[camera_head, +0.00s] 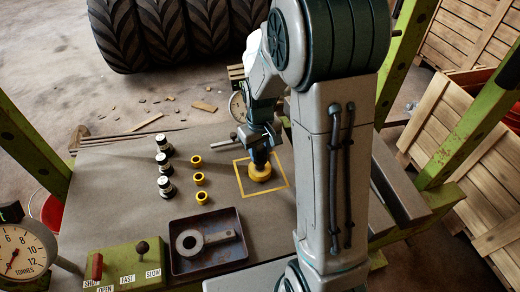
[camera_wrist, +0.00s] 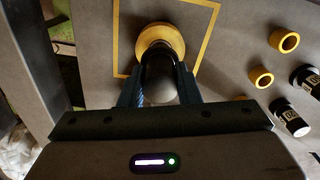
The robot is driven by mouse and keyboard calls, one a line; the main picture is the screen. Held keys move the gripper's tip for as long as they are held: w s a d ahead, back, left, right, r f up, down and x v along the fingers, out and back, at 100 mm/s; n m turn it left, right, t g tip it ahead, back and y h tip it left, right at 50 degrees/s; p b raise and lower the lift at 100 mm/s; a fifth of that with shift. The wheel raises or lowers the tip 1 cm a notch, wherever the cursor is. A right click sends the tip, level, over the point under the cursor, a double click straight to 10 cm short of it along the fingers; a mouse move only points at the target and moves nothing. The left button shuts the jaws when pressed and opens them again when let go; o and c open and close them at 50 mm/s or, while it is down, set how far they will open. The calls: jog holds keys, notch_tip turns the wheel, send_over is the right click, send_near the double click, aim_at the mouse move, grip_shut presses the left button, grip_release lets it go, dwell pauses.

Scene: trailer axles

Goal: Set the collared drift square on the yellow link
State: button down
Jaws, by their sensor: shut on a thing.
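My gripper (camera_head: 260,152) is over the yellow-outlined square on the table. It is shut on a dark, round-ended drift, which shows between the fingers in the wrist view (camera_wrist: 160,78). The yellow link (camera_head: 260,174) lies inside the outlined square, and it also shows just beyond the drift in the wrist view (camera_wrist: 152,36). The drift's lower end overlaps the link in both views. I cannot tell whether it touches the link or is exactly square to it. The gripper hides part of the drift, and its collar is not clear.
Several small yellow rings (camera_head: 200,178) and black-and-silver labelled cylinders (camera_head: 164,163) stand left of the square. A dark tray (camera_head: 238,262) with a metal ring-ended part sits in front. A green lever box (camera_head: 125,266) and dial gauge (camera_head: 22,250) are at front left.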

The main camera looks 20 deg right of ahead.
jog(key=shift+f, duration=0.15)
jog(key=c, duration=1)
grip_release()
notch_tip(320, 180, up, 14)
jog(key=shift+p, duration=0.45)
